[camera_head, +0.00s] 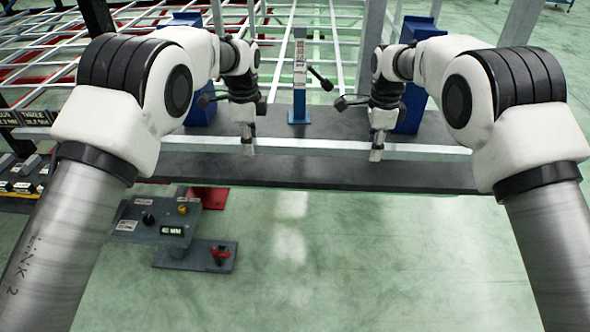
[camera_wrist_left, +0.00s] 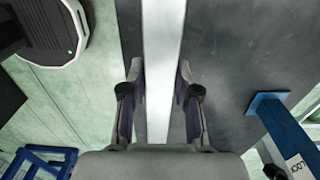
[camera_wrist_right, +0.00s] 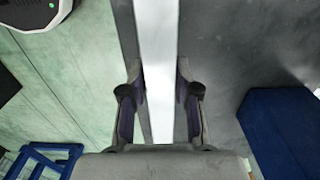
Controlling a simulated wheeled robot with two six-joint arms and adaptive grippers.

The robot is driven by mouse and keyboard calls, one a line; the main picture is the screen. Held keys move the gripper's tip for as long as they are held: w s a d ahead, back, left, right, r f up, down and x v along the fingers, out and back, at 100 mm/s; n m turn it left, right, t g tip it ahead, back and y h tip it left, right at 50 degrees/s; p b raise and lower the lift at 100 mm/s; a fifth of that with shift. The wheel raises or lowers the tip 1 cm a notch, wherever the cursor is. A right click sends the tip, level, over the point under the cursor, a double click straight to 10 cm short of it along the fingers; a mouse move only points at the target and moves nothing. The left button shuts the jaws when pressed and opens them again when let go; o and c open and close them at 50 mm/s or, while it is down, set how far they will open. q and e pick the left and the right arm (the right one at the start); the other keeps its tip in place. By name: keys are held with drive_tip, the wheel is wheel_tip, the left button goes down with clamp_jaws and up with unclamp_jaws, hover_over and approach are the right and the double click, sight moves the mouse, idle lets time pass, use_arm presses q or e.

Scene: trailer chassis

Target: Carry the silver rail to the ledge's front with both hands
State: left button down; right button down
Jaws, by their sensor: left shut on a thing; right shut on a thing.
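The silver rail (camera_head: 310,143) is a long, straight bar lying left to right along the dark ledge (camera_head: 330,173) in the head view. My left gripper (camera_head: 248,150) points down and is shut on the rail left of the middle. My right gripper (camera_head: 375,154) points down and is shut on it right of the middle. In the left wrist view the rail (camera_wrist_left: 160,60) runs between the two fingers (camera_wrist_left: 160,85). In the right wrist view the rail (camera_wrist_right: 159,60) also runs between the fingers (camera_wrist_right: 160,85). I cannot tell whether the rail touches the ledge.
A blue post (camera_head: 299,80) with a label stands behind the rail at the middle. Blue blocks (camera_head: 199,105) and (camera_head: 418,100) stand on either side. A grey control box with a display (camera_head: 160,216) sits below the ledge at left.

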sight(252, 165)
use_arm(q)
drive_tip(key=shift+r, duration=0.1)
use_arm(e)
drive_tip(key=shift+r, duration=0.1)
